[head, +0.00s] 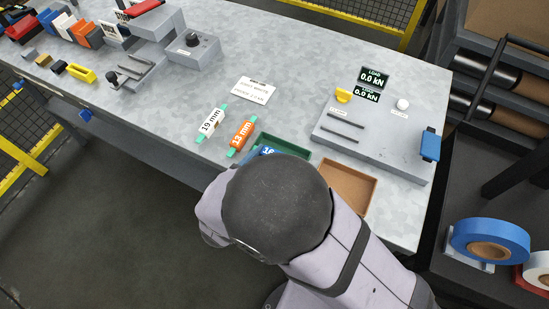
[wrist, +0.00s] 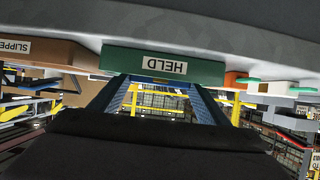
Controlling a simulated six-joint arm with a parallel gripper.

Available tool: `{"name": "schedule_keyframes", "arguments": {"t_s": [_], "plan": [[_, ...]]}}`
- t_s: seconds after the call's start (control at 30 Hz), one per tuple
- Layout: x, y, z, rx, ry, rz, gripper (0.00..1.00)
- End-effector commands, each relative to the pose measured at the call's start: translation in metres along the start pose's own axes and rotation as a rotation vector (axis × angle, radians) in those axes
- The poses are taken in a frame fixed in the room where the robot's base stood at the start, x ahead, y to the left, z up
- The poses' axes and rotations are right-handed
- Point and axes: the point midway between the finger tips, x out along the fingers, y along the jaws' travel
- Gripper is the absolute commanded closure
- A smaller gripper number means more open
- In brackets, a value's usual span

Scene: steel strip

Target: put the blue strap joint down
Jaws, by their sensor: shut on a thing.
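The blue strap joint (head: 267,150), with a white size label, shows in the head view at the green tray (head: 290,143), partly hidden by my arm. I cannot tell whether it touches the tray floor. In the wrist view, the green tray's front wall (wrist: 120,62) carries an upside-down HELD label. My gripper (wrist: 157,90) is shut on the blue joint. Its two dark blue fingers reach up to the tray wall in the wrist view, and their tips are not clear. In the head view my arm hides the gripper.
A brown tray (head: 347,184) stands right of the green one; its wrist-view label reads SLIPPED. A white 19 mm joint (head: 211,122) and an orange 13 mm joint (head: 242,136) lie to the left. A grey load tester (head: 375,145) is behind.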

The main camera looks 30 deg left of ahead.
Motion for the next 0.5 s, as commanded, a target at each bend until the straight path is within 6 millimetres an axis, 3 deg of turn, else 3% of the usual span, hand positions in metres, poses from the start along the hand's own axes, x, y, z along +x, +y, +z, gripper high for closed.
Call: {"name": "schedule_keyframes", "arguments": {"t_s": [0.37, 0.4, 0.5], "plan": [[0.0027, -0.0001, 0.0054, 0.000, 0.001, 0.000, 0.54], [0.0026, -0.0002, 0.0052, 0.000, 0.001, 0.000, 0.26], [0.0025, -0.0001, 0.0050, 0.000, 0.000, 0.000, 0.08]]}}
